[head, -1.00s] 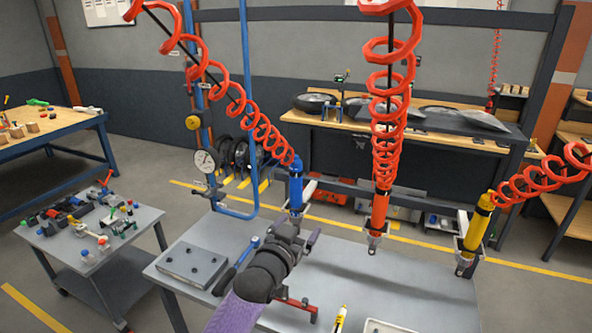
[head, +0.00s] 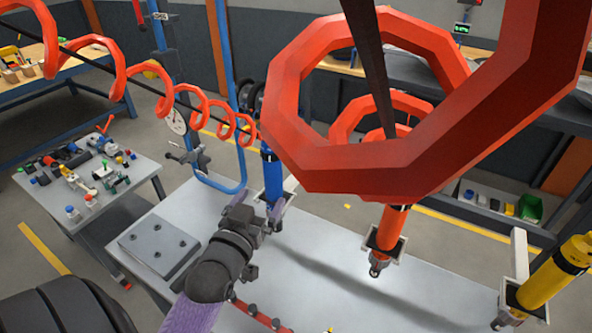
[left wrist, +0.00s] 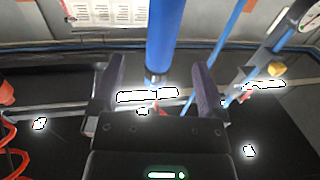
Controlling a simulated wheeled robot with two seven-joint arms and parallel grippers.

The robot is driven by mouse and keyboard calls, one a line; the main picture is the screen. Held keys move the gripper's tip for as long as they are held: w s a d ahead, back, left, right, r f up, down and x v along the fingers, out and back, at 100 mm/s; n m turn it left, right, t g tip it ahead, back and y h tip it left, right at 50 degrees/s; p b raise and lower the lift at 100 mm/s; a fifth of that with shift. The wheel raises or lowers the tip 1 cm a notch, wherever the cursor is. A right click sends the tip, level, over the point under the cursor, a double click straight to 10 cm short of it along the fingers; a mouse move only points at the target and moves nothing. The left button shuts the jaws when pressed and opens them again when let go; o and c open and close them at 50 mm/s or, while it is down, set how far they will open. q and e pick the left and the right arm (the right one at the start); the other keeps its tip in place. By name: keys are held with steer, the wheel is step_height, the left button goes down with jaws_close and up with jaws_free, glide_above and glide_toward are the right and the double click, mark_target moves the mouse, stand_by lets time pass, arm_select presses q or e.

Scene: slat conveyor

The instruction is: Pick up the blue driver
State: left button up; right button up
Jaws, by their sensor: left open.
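The blue driver (head: 272,178) hangs upright from a red coiled hose above the grey table, its lower end near a small bracket. My left gripper (head: 272,212) is open just in front of the driver's lower part in the head view. In the left wrist view the blue driver (left wrist: 161,45) stands between the two open fingers of my left gripper (left wrist: 161,78), with a gap visible on each side. Whether it is fully inside the jaws in depth, I cannot tell. My right gripper is not in view.
An orange driver (head: 390,230) and a yellow driver (head: 556,275) hang to the right. A large red coil (head: 330,180) crosses the head view close up. A grey plate (head: 158,248) lies on the table (head: 330,285). A cart (head: 90,215) with small parts stands left.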

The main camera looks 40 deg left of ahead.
mark_target(277, 173)
arm_select(q)
steer(key=x, duration=0.9)
steer(key=shift+w+a+f, duration=0.2)
steer(key=shift+a+f, duration=0.1)
steer(key=shift+f, duration=0.05)
jaws_close()
